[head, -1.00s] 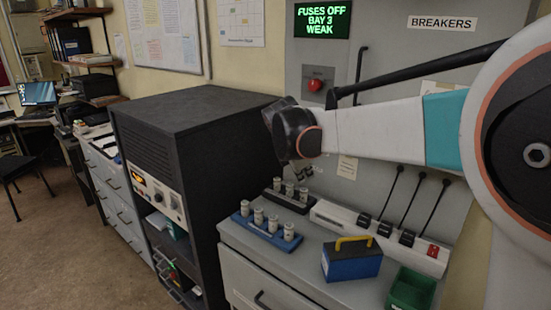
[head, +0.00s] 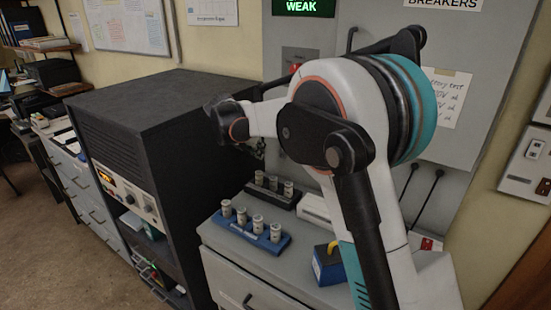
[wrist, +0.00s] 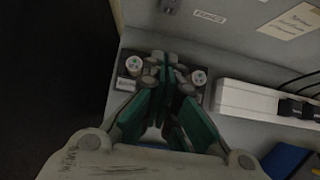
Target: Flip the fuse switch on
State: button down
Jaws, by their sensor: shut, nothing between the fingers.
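Which thing is the fuse switch is not certain. In the wrist view, a small dark fitting (wrist: 170,5) is cut off at the top edge, beside a small label (wrist: 208,17) that is hard to read. In the head view, a red knob (head: 295,68) on the grey cabinet is partly hidden by my arm. My gripper (wrist: 167,75) is shut and empty. In the wrist view its fingers cover the middle of the black fuse rack (wrist: 192,97); contact cannot be told. In the head view my arm hides most of the gripper.
A blue rack (head: 270,243) with several fuses stands on the grey counter, left of a blue box (head: 325,262) with a yellow handle. A white strip (wrist: 245,97) lies right of the black rack. A black equipment rack (head: 150,95) stands left. A wall box (head: 527,165) is at right.

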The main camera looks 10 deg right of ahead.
aim_at(282, 152)
jog(key=shift+f, duration=0.1)
jog(key=b+x, duration=0.3)
jog(key=x, duration=0.6)
jog(key=shift+w+d+f, duration=0.15)
jog(key=shift+d+f, duration=0.05)
jog(key=shift+f, duration=0.05)
jog(key=shift+w+d+f+b, duration=0.15)
jog(key=shift+w+d+b, duration=0.2)
jog(key=shift+w+d, duration=0.4)
jog(key=shift+w+d+f+b, duration=0.1)
jog(key=shift+w+d+b, duration=0.25)
jog(key=shift+w+d, duration=0.4)
jog(key=shift+w+d+f+p, duration=0.2)
jog(key=shift+w+f+p, duration=0.05)
jog(key=shift+p, duration=0.05)
jog(key=shift+r, duration=0.1)
